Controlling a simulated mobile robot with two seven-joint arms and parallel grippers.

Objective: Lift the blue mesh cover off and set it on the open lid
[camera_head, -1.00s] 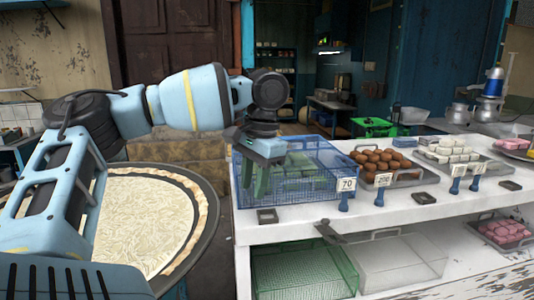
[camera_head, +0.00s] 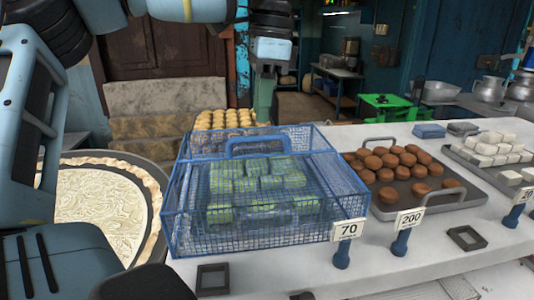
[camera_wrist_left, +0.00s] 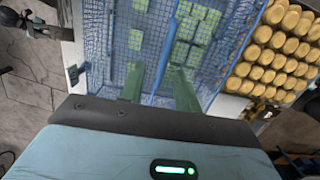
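The blue mesh cover (camera_head: 185,215) stands on the white counter, a wire box with a raised blue handle (camera_head: 230,148) on top. Green blocks (camera_head: 238,208) show through its mesh. I cannot make out a separate open lid. My right gripper is not in view.
Round yellow pastries (camera_head: 225,118) stand behind the cover. A large round pan (camera_head: 150,225) is at left.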

